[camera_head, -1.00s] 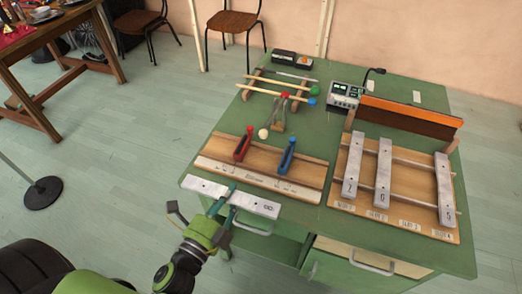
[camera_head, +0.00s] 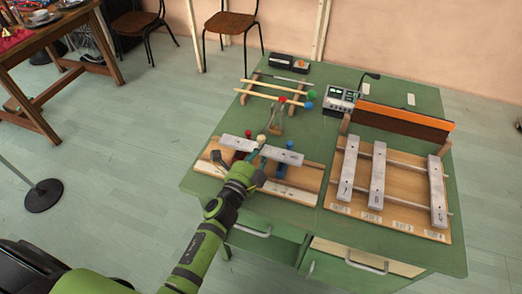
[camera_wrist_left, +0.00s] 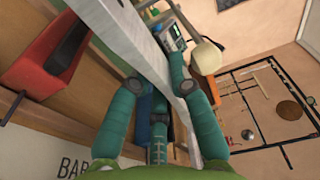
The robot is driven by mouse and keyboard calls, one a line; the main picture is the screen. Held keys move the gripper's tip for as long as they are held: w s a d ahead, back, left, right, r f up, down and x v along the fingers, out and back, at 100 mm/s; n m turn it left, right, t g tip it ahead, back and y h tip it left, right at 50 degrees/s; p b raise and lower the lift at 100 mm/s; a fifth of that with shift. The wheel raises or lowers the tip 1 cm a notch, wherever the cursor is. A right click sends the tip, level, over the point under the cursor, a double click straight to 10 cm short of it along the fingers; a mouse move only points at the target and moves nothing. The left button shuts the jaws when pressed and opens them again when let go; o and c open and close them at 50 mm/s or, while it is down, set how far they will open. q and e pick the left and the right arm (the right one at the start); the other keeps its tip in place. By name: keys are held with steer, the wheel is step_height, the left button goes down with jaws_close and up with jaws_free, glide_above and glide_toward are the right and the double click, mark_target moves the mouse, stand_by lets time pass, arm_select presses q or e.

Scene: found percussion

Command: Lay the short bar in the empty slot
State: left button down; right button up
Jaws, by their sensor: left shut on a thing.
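My left gripper (camera_head: 256,152) is shut on a pale grey metal bar (camera_head: 288,158) and holds it above the wooden board at the left of the green table. The bar also shows in the left wrist view (camera_wrist_left: 148,42), running between the two teal fingers (camera_wrist_left: 165,95). The wooden rack (camera_head: 408,205) at the right carries three grey bars: two at its left (camera_head: 347,168) (camera_head: 377,175) and one at its right (camera_head: 437,192). The empty slot (camera_head: 408,185) is the wide gap between the second and the right bar. My right gripper is not in view.
Under the held bar, the wooden board (camera_head: 313,178) bears red and blue (camera_head: 290,145) pieces. Mallets (camera_head: 272,91) lie on a stand behind. A small device (camera_head: 341,100) sits behind the rack.

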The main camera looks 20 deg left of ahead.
arm_select(q)
steer(key=shift+w+f, duration=0.35)
steer(key=shift+f, duration=0.25)
steer(key=shift+s+r, duration=0.1)
steer(key=shift+f+b, duration=0.2)
steer(key=shift+b, duration=0.1)
steer(key=c, duration=1.1)
jaws_free()
steer(key=shift+c, duration=0.2)
steer(key=s+b, duration=0.1)
steer(key=s, duration=0.6)
steer(key=shift+s+a, duration=0.1)
